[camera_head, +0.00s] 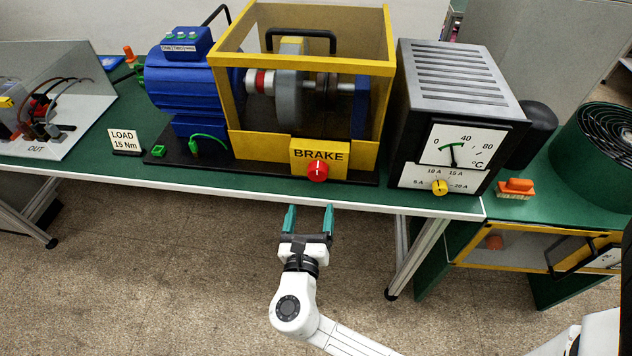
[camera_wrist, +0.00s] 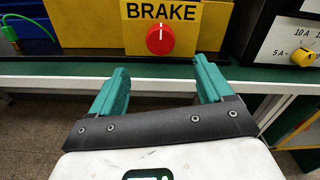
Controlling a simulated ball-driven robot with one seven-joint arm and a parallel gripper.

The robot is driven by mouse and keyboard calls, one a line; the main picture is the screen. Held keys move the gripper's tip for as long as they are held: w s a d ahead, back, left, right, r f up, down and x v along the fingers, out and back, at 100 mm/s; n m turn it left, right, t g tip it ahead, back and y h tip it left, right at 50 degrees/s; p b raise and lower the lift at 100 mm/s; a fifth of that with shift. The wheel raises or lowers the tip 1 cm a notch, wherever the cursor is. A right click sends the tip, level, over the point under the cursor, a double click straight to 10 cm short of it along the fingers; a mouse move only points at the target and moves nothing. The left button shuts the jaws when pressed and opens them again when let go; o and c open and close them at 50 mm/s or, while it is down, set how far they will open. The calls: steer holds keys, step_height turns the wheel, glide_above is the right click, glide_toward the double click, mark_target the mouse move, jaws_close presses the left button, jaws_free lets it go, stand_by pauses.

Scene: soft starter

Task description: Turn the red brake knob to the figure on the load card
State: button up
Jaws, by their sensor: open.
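The red brake knob (camera_head: 318,171) sits on the yellow panel marked BRAKE (camera_head: 304,154), at the front of the yellow-framed machine. In the wrist view the red knob (camera_wrist: 160,40) shows a white mark at its top. The load card (camera_head: 125,141) stands at the left on the bench and reads LOAD 15 Nm. My gripper (camera_head: 309,214) has teal fingers, spread open and empty. It is in front of the bench edge, below the knob and apart from it. In the wrist view the fingers (camera_wrist: 160,82) point toward the panel, with the knob beyond and between them.
The green bench (camera_head: 400,197) has a white front edge. A blue motor (camera_head: 178,85) stands left of the yellow guard frame (camera_head: 316,62). A grey box with a dial and yellow knob (camera_head: 440,187) stands at the right. An orange-handled brush (camera_head: 515,187) lies farther right.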

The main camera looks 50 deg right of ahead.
mark_target(317, 176)
steer(key=p+x, duration=0.1)
steer(key=x, duration=0.9)
steer(key=shift+w+d, duration=0.2)
steer(key=shift+d, duration=0.1)
steer(key=shift+c, duration=0.5)
steer(key=c, duration=1)
steer(key=shift+o, duration=0.2)
